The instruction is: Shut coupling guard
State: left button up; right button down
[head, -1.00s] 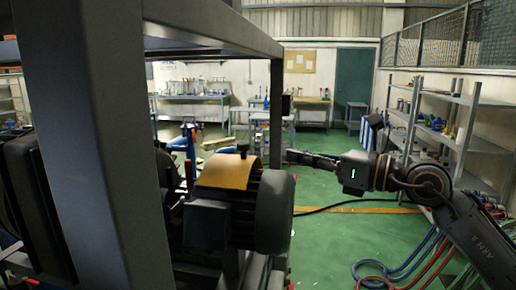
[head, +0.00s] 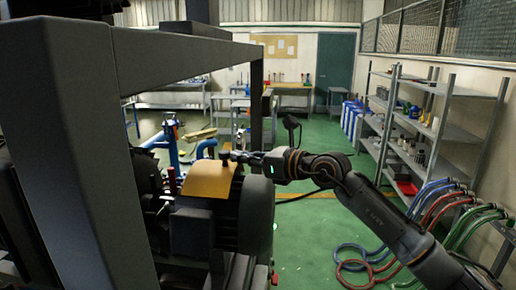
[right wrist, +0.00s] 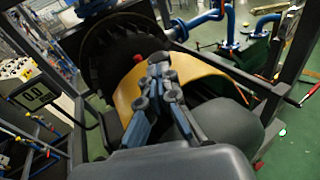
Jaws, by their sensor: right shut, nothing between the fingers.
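The coupling guard (head: 209,181) is a curved yellow-orange cover beside the dark rounded motor (head: 257,214). A small dark knob (head: 225,156) shows at its top edge. My right gripper (head: 238,157) reaches in from the right, with its fingertips at the knob in the picture; I cannot tell whether they touch it. In the right wrist view the guard (right wrist: 205,68) arches behind the fingers, and the right gripper (right wrist: 158,62) is shut and empty, its tips overlapping the guard. The fingers hide part of the guard there. My left gripper is not in view.
A thick grey frame post (head: 85,150) and top beam stand close on the left. Blue pipework (head: 172,145) is behind the guard. Shelving (head: 425,120) stands at right, with coiled hoses (head: 365,262) on the floor. The green floor between is open.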

jog(key=shift+w+a, duration=0.35)
jog(key=shift+a, duration=0.05)
jog(key=shift+f, duration=0.1)
jog(key=w+a+b, duration=0.1)
jog(key=a, duration=0.4)
jog(key=w+a, duration=0.1)
jog(key=a, duration=0.5)
jog(key=w+a+b, duration=0.1)
jog(key=a, duration=0.4)
jog(key=shift+a+b, duration=0.25)
jog(key=shift+b, duration=0.05)
jog(key=shift+r, duration=0.2)
jog(key=shift+d, duration=0.1)
